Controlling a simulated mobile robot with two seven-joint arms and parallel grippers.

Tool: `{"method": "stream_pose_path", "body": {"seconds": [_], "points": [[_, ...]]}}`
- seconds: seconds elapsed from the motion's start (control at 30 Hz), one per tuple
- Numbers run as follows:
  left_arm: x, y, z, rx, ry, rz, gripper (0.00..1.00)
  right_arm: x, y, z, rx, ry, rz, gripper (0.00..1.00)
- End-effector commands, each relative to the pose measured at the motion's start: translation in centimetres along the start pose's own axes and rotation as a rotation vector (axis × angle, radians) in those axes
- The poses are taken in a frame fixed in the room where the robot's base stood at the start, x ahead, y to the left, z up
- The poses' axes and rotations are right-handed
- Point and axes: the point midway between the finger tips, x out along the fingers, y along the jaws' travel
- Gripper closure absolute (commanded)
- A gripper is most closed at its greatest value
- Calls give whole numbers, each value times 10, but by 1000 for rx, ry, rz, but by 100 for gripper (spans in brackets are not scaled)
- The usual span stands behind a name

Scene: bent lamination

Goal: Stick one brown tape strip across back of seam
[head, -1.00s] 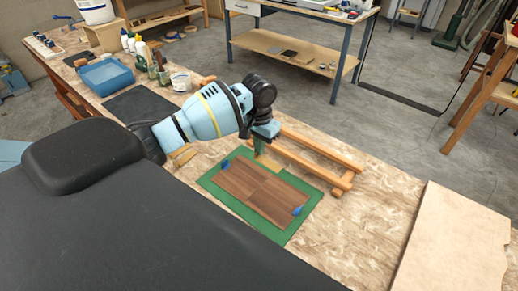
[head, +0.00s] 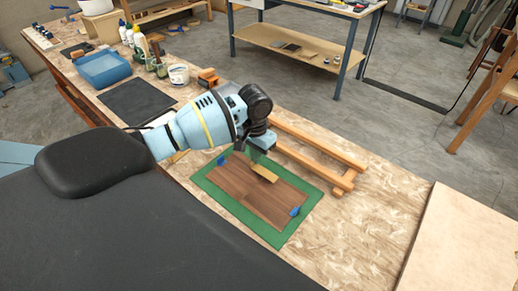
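Two brown wood veneer sheets (head: 235,187) lie side by side on a green mat (head: 275,240), with a seam between them running toward the near edge. Blue pieces sit at the left (head: 221,160) and right (head: 295,211) ends of the veneer. My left gripper (head: 259,160) is over the far edge of the veneer, pointing down, shut on a short tan-brown tape strip (head: 265,174). The strip is over the far end of the seam; I cannot tell whether it touches the wood. The fingertips are small and partly hidden. My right gripper is out of view.
A wooden clamp frame (head: 318,150) lies just beyond the mat. A pale board (head: 460,245) is at the right. A dark mat (head: 138,102), a blue tub (head: 103,70), bottles and a white pot (head: 179,74) stand at the left. Bare bench shows right of the mat.

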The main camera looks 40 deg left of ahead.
Motion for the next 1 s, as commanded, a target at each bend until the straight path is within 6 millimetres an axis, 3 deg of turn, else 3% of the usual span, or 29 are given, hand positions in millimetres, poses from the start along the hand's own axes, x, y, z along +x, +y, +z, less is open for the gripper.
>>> {"method": "stream_pose_path", "body": {"seconds": [0.23, 1.0], "points": [[10, 1, 0, 0, 1, 2, 100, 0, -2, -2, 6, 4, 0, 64], [12, 0, 0, -1, 2, 1, 100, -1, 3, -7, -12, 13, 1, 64]]}}
